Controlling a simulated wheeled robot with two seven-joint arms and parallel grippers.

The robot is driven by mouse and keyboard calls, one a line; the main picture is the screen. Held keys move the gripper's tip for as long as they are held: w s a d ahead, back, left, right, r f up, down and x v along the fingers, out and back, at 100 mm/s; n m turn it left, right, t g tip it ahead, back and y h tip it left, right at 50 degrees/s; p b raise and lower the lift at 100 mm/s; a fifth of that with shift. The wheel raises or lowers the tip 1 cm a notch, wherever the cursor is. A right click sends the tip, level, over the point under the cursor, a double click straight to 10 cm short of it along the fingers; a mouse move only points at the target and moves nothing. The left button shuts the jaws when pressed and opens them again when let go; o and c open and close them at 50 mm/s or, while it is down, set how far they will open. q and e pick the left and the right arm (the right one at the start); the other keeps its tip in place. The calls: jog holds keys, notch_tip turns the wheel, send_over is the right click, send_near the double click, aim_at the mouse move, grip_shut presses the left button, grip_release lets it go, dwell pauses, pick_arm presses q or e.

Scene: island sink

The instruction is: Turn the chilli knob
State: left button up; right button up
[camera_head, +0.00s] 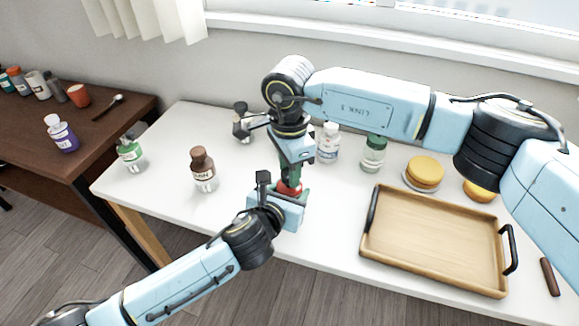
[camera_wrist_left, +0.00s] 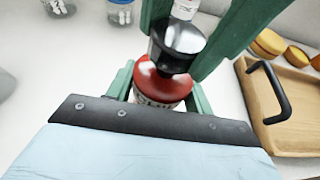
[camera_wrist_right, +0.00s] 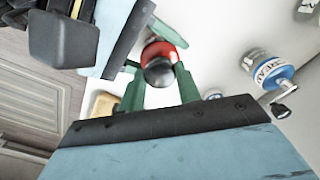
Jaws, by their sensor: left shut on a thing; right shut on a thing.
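The chilli grinder (camera_head: 288,188) stands on the white table with a red body and a dark knob (camera_wrist_left: 178,50) on top. My left gripper (camera_head: 291,196) is low at the table and shut around the red body; its green fingers flank it in the left wrist view. My right gripper (camera_head: 290,168) comes down from above and is shut on the dark knob. In the right wrist view the knob (camera_wrist_right: 158,73) shows between its green fingers. The arms hide most of the grinder in the head view.
A wooden tray (camera_head: 435,248) with black handles lies at the right. White-capped (camera_head: 328,143) and green-capped (camera_head: 373,154) jars stand behind. Yellow round items (camera_head: 425,171) sit behind the tray.

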jog(key=shift+m, duration=0.8)
jog(key=o, duration=1)
notch_tip(320, 180, up, 12)
jog(key=shift+r, duration=0.1)
